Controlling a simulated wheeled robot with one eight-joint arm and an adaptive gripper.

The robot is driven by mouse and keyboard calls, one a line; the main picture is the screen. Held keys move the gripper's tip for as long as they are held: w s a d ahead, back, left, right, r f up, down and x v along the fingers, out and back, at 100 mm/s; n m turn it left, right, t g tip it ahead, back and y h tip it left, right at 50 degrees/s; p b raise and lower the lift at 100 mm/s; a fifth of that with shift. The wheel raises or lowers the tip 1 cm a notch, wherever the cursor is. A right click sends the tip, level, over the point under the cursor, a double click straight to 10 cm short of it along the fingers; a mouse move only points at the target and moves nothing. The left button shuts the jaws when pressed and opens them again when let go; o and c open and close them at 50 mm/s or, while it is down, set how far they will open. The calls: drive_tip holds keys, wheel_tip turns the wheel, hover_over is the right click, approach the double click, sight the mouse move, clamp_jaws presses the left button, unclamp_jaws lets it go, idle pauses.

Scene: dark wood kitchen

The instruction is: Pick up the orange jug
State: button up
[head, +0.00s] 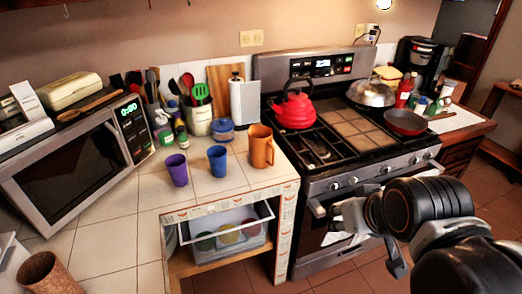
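The orange jug (261,147) stands upright on the white tiled counter, near its right edge beside the stove. Its handle is on the right side. My gripper (338,216) is at the lower right, in front of the stove's oven door, to the right of the jug, lower in the picture and apart from it. The fingers point left. They are small in this view, and I cannot tell how far apart they are. I see nothing held in them.
A blue cup (217,161) and a purple cup (177,170) stand left of the jug. The stove (352,140) carries a red kettle (294,108). A microwave (70,165) is at left; counter tiles in front are clear.

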drive_tip(key=w+a+f+n+t+y+b, duration=0.1)
drive_tip(key=w+a+f+y+b, duration=0.15)
drive_tip(key=w, duration=0.35)
drive_tip(key=w+a+f+n+y+b, duration=0.1)
drive_tip(key=w+a+n, duration=0.15)
drive_tip(key=w, duration=0.25)
drive_tip(key=n+t+y+b, duration=0.3)
drive_tip(key=t+y+b, duration=0.3)
drive_tip(key=t, duration=0.1)
approach(274, 152)
drive_tip(key=w+a+p, duration=0.1)
drive_tip(key=w, duration=0.1)
drive_tip(key=w+a+f, duration=0.1)
drive_tip(key=a, duration=0.1)
drive_tip(key=shift+w+a+p, duration=0.1)
drive_tip(key=shift+w+p, duration=0.3)
drive_tip(key=shift+w+d+r+b+x, duration=0.1)
drive_tip(key=shift+b+x, duration=0.25)
drive_tip(key=shift+x, duration=0.65)
drive_tip(key=shift+w+d+r+b+x, duration=0.15)
drive_tip(key=shift+b+x, duration=0.2)
drive_tip(key=shift+x, duration=0.65)
drive_tip(key=shift+d+r+b+x, duration=0.1)
drive_tip(key=shift+b+x, duration=0.25)
drive_tip(key=shift+x, duration=0.65)
drive_tip(key=shift+c, duration=0.3)
clamp_jaws()
